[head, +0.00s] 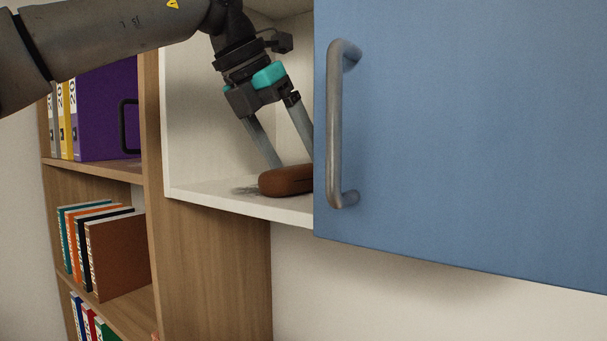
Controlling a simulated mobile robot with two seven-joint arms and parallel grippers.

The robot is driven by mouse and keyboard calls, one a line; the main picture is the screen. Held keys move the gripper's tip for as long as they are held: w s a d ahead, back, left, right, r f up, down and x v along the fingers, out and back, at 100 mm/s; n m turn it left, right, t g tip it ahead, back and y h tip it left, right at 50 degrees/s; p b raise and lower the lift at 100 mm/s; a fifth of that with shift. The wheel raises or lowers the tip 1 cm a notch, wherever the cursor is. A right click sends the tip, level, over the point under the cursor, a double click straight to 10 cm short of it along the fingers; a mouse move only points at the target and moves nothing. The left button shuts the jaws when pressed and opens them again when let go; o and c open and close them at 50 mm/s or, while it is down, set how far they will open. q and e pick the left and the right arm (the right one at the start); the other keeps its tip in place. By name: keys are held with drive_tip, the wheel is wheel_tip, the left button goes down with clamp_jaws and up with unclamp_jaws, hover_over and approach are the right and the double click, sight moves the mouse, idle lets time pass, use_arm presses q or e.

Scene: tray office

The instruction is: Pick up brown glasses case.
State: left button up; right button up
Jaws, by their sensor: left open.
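The brown glasses case (284,181) lies on the bottom board of a white wall cabinet (225,199), near its front edge. Its right end is hidden behind the blue door. My left gripper (292,165) reaches down into the cabinet from above. Its two fingers are open and apart. One fingertip is at the case's upper left side, and the other is farther right, close to the door's edge. I cannot tell whether the fingers touch the case. My right gripper is not in view.
The blue cabinet door (450,130) with a metal bar handle (335,125) covers the right side of the cabinet opening. A wooden shelf (205,260) with binders (103,108) and books (118,257) stands at the left. Some grey thing lies beside the case's left end, unclear.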

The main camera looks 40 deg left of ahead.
use_arm(q)
drive_tip(key=x, duration=0.2)
drive_tip(key=shift+w+f, duration=0.2)
drive_tip(key=shift+w, duration=0.1)
drive_tip(key=c, duration=1.2)
drive_tip(key=shift+s+r, duration=0.1)
